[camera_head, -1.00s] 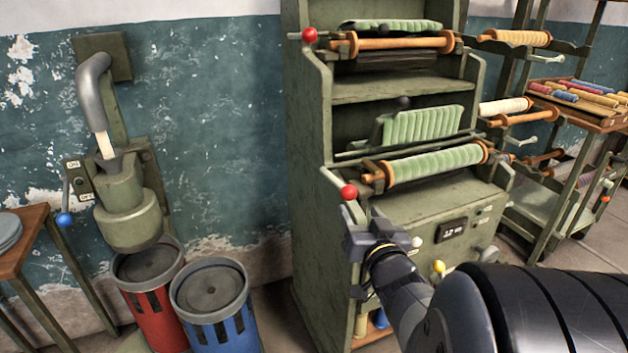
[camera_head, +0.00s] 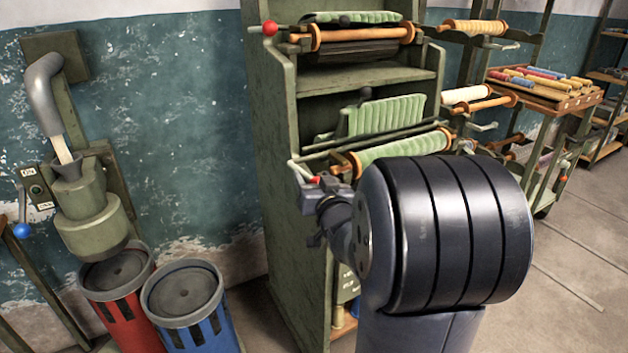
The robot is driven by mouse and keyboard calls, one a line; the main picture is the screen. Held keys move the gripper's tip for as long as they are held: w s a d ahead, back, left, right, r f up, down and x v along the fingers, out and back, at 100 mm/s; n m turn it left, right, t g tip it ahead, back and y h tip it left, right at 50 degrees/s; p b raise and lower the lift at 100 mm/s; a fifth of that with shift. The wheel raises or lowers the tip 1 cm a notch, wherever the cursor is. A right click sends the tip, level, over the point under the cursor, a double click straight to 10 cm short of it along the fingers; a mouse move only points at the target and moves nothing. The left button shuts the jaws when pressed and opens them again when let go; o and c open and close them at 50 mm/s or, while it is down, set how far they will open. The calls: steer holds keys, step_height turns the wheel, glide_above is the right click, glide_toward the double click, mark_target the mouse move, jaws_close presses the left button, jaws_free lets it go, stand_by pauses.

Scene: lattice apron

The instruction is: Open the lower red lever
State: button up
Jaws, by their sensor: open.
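The lower red lever (camera_head: 314,180) is on the left side of the green machine (camera_head: 270,130), at the height of its lower roller. Only part of its red knob shows, just above my gripper; the rest is hidden. My gripper (camera_head: 304,190) is open, right at the knob. I cannot tell whether the jaws touch it or surround it. An upper red lever (camera_head: 270,28) with a round red knob sticks out to the left at the top of the same machine.
My arm hides the machine's lower right front. Red (camera_head: 118,290) and blue (camera_head: 190,308) bins stand at lower left, below a wall-mounted green device (camera_head: 92,210) with a blue-knobbed lever (camera_head: 22,230). A rack with spools (camera_head: 540,85) stands at right. Floor at far right is clear.

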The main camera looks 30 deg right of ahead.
steer(key=shift+c, duration=0.4)
jaws_close()
steer(key=shift+r, duration=0.1)
